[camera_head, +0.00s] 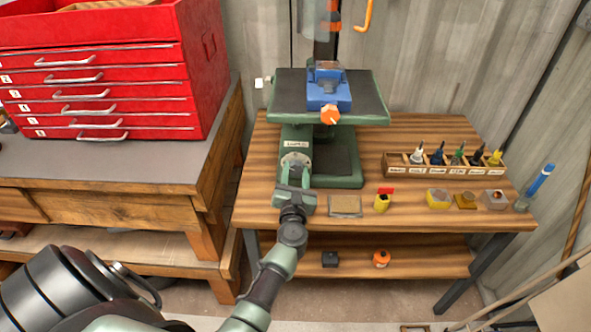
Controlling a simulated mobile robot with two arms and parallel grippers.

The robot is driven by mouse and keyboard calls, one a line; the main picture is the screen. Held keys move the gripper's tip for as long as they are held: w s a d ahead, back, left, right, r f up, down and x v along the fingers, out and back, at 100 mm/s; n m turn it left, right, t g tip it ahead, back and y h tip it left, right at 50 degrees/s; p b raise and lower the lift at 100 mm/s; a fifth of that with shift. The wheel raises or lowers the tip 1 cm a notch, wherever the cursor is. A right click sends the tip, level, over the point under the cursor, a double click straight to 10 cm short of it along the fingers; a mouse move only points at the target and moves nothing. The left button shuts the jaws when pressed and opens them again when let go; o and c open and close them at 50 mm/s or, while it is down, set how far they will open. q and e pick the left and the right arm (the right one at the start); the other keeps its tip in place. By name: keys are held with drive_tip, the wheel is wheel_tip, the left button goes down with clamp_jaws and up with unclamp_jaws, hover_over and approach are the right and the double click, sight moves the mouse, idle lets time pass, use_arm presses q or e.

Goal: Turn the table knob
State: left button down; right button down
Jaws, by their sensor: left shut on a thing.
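A green drill press (337,172) stands on the wooden workbench, with its flat table (365,95) at the top. The table knob (294,160) looks like a round grey part on the front left of the press, below a small white label. My left gripper (295,174) reaches up to it from below and is shut on it. The fingers cover part of the knob, so its turn angle is hard to read. My right gripper is not in view.
A blue vise (328,90) with an orange knob (330,115) sits on the press table. The workbench (270,205) carries a wooden rack (440,171) of bottles and several small items on the right. A red drawer cabinet (150,60) stands at the left.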

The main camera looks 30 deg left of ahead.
use_arm(q)
drive_tip(key=m+p, duration=0.1)
drive_tip(key=m, duration=0.2)
drive_tip(key=shift+m, duration=0.4)
drive_tip(key=m+p, duration=0.1)
drive_tip(key=m, duration=0.2)
drive_tip(key=shift+m+p, duration=0.3)
drive_tip(key=shift+p, duration=0.05)
drive_tip(key=shift+d+f+m+p, duration=0.1)
drive_tip(key=shift+m+p, duration=0.7)
drive_tip(key=shift+m, duration=1.7)
drive_tip(key=c, duration=0.9)
unclamp_jaws()
drive_tip(key=shift+o, duration=0.2)
drive_tip(key=shift+s, duration=0.1)
